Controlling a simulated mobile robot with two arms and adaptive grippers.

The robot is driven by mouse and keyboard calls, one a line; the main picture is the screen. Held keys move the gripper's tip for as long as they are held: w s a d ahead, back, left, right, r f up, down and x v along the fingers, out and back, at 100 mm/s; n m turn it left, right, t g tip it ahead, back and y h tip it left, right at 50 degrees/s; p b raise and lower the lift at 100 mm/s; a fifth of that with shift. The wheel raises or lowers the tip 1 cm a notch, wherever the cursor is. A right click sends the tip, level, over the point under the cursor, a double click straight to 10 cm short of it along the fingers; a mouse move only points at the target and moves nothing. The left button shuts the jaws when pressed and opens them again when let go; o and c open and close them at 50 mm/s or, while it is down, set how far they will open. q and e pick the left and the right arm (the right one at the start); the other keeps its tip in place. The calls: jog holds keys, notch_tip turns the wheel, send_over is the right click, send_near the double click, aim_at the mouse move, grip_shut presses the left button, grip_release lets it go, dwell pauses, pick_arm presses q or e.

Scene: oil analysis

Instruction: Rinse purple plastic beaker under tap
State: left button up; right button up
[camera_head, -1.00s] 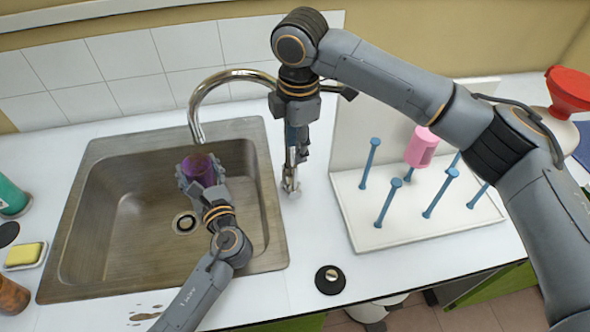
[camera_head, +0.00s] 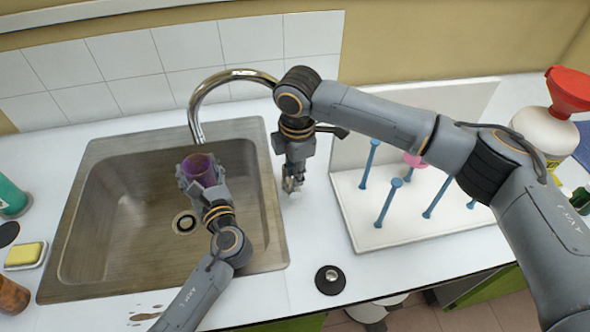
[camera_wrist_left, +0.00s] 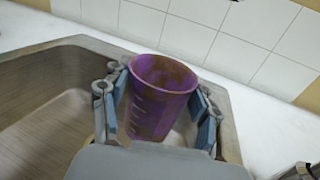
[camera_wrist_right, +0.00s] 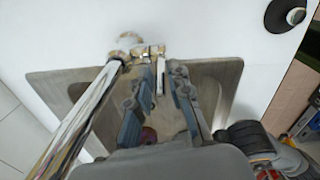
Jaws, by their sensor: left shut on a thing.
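The purple plastic beaker (camera_head: 199,168) is in my left gripper (camera_head: 200,178), over the sink basin and below the tap's spout. In the left wrist view the beaker (camera_wrist_left: 158,100) is roughly upright, with brownish smears, between the two fingers. The chrome tap (camera_head: 197,112) arches over the basin; no water stream shows. My right gripper (camera_head: 292,188) points down at the tap's base, right of the sink. In the right wrist view its fingers are apart, with the tap's small metal lever (camera_wrist_right: 160,78) between their tips; contact is unclear.
The metal sink (camera_head: 110,235) fills the left counter. A white drying rack (camera_head: 350,205) with blue pegs stands right, a pink item (camera_head: 413,160) on it partly hidden by my right arm. A sponge (camera_head: 25,254) lies left. A black round thing (camera_head: 330,280) lies in front.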

grip_shut()
jog(key=shift+s+a+h, duration=0.15)
jog(key=shift+a+h, duration=0.45)
jog(key=shift+h, duration=0.2)
jog(key=o, duration=0.5)
grip_release()
jog(key=shift+r, duration=0.1)
notch_tip(320, 180, up, 12)
jog(key=s+a, duration=0.1)
jog(key=shift+a, duration=0.1)
